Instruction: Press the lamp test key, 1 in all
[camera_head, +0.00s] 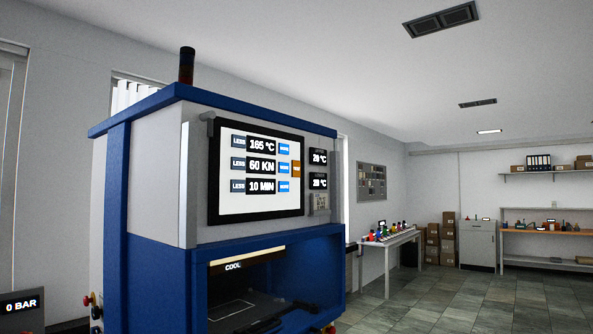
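A blue and grey lab press (116,200) stands close in front, left of the middle. Its screen (260,204) reads 165 °C, 60 KN and 10 MIN, with dark LESS keys, blue keys and one orange key (296,168). Right of the screen are two small displays (318,157) and a small grey panel (319,204) whose marks are too small to read. I cannot make out which key is the lamp test key. A dark red signal lamp (187,65) stands on top and looks unlit. Neither of my grippers is in view.
The press opening shows a COOL sign (233,266) above a dark plate. A white table (388,240) with small coloured items stands behind. The tiled floor (470,300) at right is clear.

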